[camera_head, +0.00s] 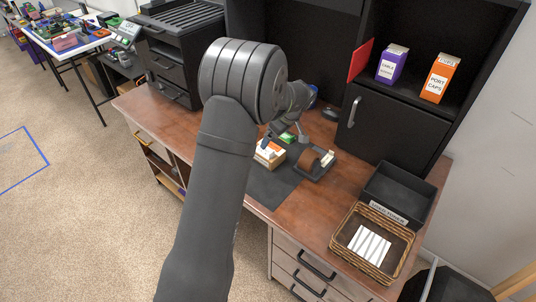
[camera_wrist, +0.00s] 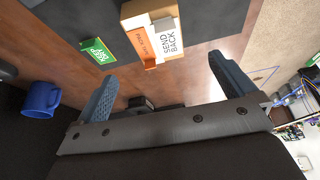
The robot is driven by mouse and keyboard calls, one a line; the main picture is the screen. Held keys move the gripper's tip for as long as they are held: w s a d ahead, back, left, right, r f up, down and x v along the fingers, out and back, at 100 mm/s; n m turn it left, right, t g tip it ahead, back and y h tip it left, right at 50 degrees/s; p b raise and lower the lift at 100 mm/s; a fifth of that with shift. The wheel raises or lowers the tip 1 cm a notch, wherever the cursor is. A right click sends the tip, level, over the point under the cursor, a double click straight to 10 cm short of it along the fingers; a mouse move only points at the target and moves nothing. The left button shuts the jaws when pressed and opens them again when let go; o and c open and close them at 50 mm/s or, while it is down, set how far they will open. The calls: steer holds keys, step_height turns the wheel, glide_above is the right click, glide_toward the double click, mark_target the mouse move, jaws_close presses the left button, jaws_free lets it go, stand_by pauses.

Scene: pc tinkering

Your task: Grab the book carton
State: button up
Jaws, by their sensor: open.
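No label reading "book" is legible, so I cannot tell whether this is the book carton. My gripper (camera_wrist: 162,72) is open and empty, its two blue-grey fingers apart. The carton appears between and beyond the fingertips, with no visible contact. In the head view my gripper (camera_head: 286,137) is small and partly hidden.
A green box (camera_wrist: 99,50) lies beside the carton, with a blue mug (camera_wrist: 42,98) farther left. Purple (camera_head: 392,65) and orange (camera_head: 438,80) boxes stand on the shelf. A wicker basket (camera_head: 339,238) is at front right.

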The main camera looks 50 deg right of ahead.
mark_target(269, 149)
steer(key=x, duration=0.6)
steer(key=shift+w+f, duration=0.15)
steer(key=shift+f, duration=0.1)
steer(key=shift+d+x, duration=0.15)
steer(key=shift+x, duration=1.2)
steer(key=shift+d+x, duration=0.1)
steer(key=shift+x, duration=1.2)
steer(key=shift+f, duration=0.25)
